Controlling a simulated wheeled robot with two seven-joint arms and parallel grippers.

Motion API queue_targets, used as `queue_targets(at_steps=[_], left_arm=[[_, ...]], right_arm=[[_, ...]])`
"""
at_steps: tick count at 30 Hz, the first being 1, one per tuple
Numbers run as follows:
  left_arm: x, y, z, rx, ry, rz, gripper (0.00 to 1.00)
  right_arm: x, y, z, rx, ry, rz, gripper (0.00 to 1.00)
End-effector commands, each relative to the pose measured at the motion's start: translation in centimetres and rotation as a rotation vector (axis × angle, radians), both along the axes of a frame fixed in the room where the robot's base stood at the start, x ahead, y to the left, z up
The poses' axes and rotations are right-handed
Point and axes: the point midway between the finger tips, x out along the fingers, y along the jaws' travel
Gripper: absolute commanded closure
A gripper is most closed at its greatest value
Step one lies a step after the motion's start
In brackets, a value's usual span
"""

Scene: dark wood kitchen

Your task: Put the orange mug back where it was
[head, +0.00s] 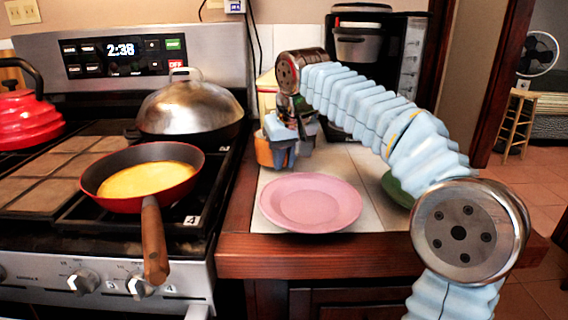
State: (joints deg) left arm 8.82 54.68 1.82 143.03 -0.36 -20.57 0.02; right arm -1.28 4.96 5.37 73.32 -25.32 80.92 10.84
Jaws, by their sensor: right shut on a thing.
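The orange mug (263,150) stands on the tiled counter behind the pink plate, next to the stove's right edge. Only its left part shows; my gripper covers the rest. My right gripper (284,160) reaches down from above with its blue fingers at the mug and is shut on it. The mug looks upright. I cannot tell whether its base touches the counter. My left gripper is not in the head view.
A pink plate (311,203) lies at the counter's front. A green dish (397,188) is partly behind my arm. A coffee maker (375,60) stands at the back. A red pan (143,176) and a lidded pan (190,108) sit on the stove.

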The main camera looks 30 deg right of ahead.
Motion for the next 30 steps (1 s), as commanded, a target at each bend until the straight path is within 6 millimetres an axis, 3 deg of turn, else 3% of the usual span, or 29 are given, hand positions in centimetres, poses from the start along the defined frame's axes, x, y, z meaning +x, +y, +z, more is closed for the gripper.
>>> queue_targets(at_steps=[3,14,15,19,30], left_arm=[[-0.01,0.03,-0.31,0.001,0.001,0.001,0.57],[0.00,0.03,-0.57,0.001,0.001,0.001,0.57],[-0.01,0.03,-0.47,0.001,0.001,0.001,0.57],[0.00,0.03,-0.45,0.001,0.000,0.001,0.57],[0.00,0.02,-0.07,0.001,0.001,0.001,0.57]], right_arm=[[-0.05,0.02,-1.04,0.001,-0.003,-0.001,1.00],[-0.01,0.04,-1.45,0.001,-0.003,-0.001,1.00],[-0.02,0.04,-1.39,0.001,-0.002,-0.001,0.79],[-0.02,0.04,-1.37,0.001,-0.002,-0.001,0.59],[-0.10,0.07,-0.66,0.001,-0.002,0.000,0.58]])
